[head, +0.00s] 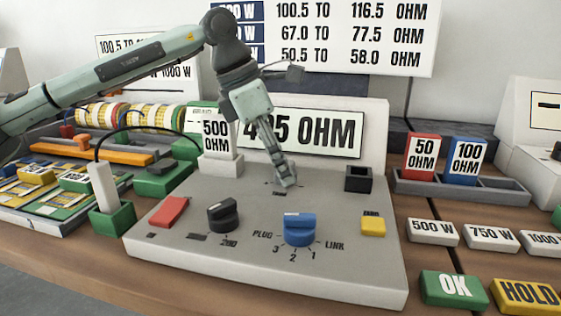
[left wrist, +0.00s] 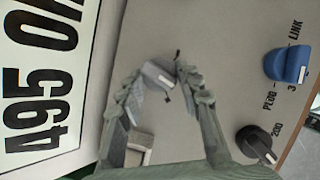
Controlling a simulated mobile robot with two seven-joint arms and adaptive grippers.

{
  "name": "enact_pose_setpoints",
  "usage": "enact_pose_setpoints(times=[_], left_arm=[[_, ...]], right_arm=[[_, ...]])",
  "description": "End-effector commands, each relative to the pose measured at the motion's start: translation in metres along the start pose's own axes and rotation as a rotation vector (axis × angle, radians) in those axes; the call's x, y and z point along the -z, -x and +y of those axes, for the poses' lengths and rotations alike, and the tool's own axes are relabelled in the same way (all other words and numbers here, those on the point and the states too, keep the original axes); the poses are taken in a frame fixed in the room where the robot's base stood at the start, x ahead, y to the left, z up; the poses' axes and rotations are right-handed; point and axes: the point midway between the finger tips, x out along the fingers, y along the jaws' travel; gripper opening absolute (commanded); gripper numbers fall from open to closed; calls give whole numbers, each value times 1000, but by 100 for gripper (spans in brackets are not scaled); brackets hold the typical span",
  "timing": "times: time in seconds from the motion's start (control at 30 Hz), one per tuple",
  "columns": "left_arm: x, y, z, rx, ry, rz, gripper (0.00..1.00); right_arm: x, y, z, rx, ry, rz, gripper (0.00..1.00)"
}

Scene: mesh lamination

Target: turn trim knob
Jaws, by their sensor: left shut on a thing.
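The grey control panel (head: 330,240) stands on the wooden table. My left gripper (head: 286,181) points down at its upper middle, over a small dark label partly covered by the fingers. In the left wrist view, my left gripper (left wrist: 163,82) is shut on a small grey knob (left wrist: 157,74), with a finger on each side. This is the trim knob, and the fingers hide it in the head view. A display behind reads 495 OHM (head: 310,132). My right gripper is not in view.
The panel also carries a black knob (head: 222,213), a blue knob (head: 300,230), a red switch (head: 169,212), a yellow button (head: 373,226) and a black socket (head: 358,179). A white 500 OHM block (head: 216,136) stands close left of my gripper. OK (head: 452,289) and HOLD (head: 526,296) blocks lie front right.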

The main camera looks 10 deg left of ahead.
Motion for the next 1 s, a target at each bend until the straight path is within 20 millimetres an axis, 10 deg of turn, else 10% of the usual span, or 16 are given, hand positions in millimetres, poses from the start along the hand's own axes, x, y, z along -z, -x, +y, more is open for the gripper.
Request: enact_pose_setpoints(times=[0.87,0.9,1.0], left_arm=[[-1,1,2,68,-171,-3,6],[-1,1,2,68,-171,-3,38],[-1,1,2,69,-171,-3,51]], right_arm=[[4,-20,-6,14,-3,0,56],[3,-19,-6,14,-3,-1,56],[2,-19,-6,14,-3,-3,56]])
